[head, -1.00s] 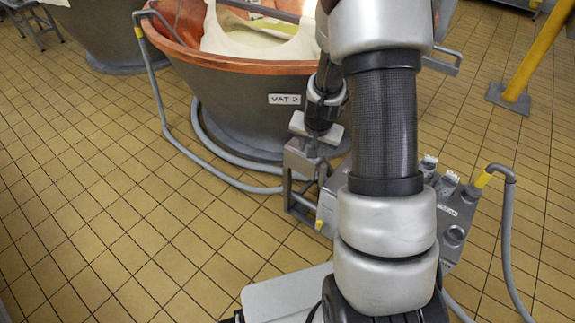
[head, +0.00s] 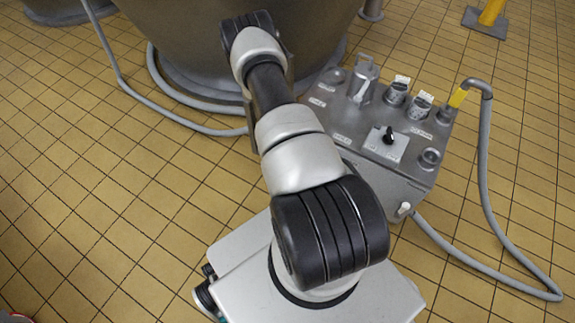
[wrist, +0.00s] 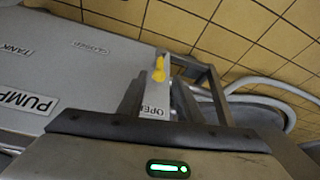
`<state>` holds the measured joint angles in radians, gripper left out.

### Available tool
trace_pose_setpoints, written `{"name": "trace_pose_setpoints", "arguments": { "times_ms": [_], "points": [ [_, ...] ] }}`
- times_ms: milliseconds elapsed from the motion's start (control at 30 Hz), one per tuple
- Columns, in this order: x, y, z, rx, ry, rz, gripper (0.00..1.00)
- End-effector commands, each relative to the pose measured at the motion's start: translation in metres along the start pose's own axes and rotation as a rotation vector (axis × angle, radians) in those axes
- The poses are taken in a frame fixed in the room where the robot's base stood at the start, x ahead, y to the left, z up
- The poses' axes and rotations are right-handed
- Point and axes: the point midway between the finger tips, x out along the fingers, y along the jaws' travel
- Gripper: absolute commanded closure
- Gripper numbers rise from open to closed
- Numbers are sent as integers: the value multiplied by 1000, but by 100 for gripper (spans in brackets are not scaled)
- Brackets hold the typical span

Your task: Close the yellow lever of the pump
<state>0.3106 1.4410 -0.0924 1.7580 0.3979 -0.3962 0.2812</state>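The pump (head: 348,125) is a grey box with knobs and sockets on top, right of my arm in the head view. In the wrist view its side panel (wrist: 65,75) bears PUMP, TANK and CLOSED labels. The yellow lever (wrist: 158,70) is in the upper middle of the wrist view, by the OPEN label. It points up in the picture; the CLOSED label is to its left. My gripper (wrist: 160,88) is open, its grey fingers to either side of the lever, with a gap. Whether either finger touches it is unclear. In the head view, my arm hides the gripper and lever.
A large vat (head: 200,45) stands behind my arm. A grey hose (head: 485,165) with a yellow end loops down at the pump's right. Another hose runs along the floor by the vat. Tiled floor (head: 90,220) is clear at the left.

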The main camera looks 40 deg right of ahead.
Motion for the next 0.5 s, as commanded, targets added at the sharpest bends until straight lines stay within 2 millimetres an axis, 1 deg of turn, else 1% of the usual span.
{"name": "trace_pose_setpoints", "arguments": {
  "times_ms": [33,200,400,500],
  "points": [
    [16,1,2,0,0,1,68],
    [54,0,2,0,0,0,68],
    [93,1,2,-1,0,0,68],
    [107,0,1,-1,1,0,68]
  ]
}}
